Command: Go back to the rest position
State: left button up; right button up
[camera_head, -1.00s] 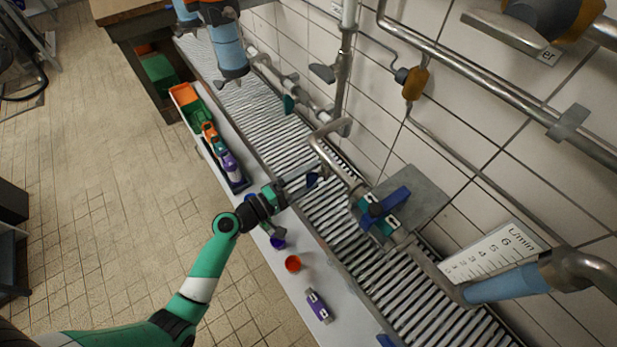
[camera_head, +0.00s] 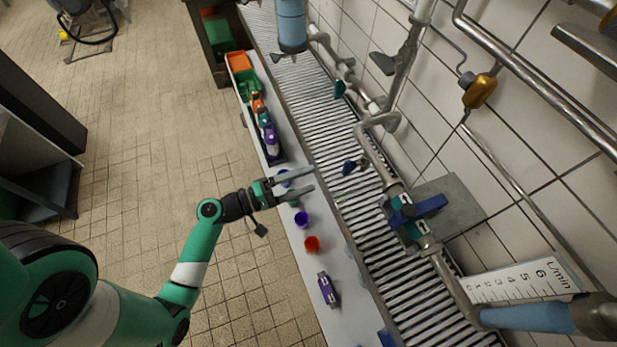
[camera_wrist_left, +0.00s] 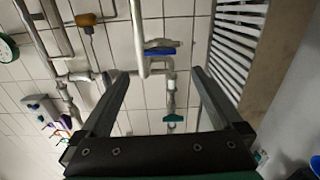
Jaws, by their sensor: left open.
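My left arm is green and white and comes in from the left. Its left gripper (camera_head: 313,179) is open and empty, held over the white ledge with its fingers pointing right toward the grating. A small dark blue piece (camera_head: 350,167) by the pipe lies beyond the fingertips, apart from them. In the left wrist view, the open gripper (camera_wrist_left: 159,73) has nothing between its fingers; pipes and the tiled wall show behind. My right gripper is not in view.
Bottles stand in a tray farther back. A blue-handled valve (camera_head: 418,209) and pipes line the wall. The tiled floor (camera_head: 150,130) at left is open.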

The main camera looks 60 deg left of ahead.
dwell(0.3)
pick_arm(q)
jog(key=w+d+r+m+t+h, duration=0.15)
jog(key=w+r+m, duration=0.3)
jog(key=r, duration=0.45)
jog(key=w+d+r+m+p, duration=0.1)
jog(key=w+d+r+m, duration=0.3)
jog(key=r, duration=0.5)
jog(key=w+d+r+m+t, duration=0.1)
jog(key=w+r+m, duration=0.45)
jog(key=r, duration=0.35)
jog(key=s+d+r+m+t+y+p, duration=0.1)
jog(key=s+d+r+t, duration=0.25)
jog(key=r, duration=0.65)
jog(key=s+d+r+m+t, duration=0.2)
jog(key=s+r, duration=0.2)
jog(key=r, duration=0.6)
jog(key=s+d+r+m+t+y+p, duration=0.1)
jog(key=s+d+r+t, duration=0.15)
jog(key=r, duration=0.75)
notch_tip(320, 180, up, 36)
jog(key=p, duration=3.7)
jog(key=shift+w+a+r+g, duration=0.15)
jog(key=shift+a+g, duration=0.2)
jog(key=shift+g, duration=0.1)
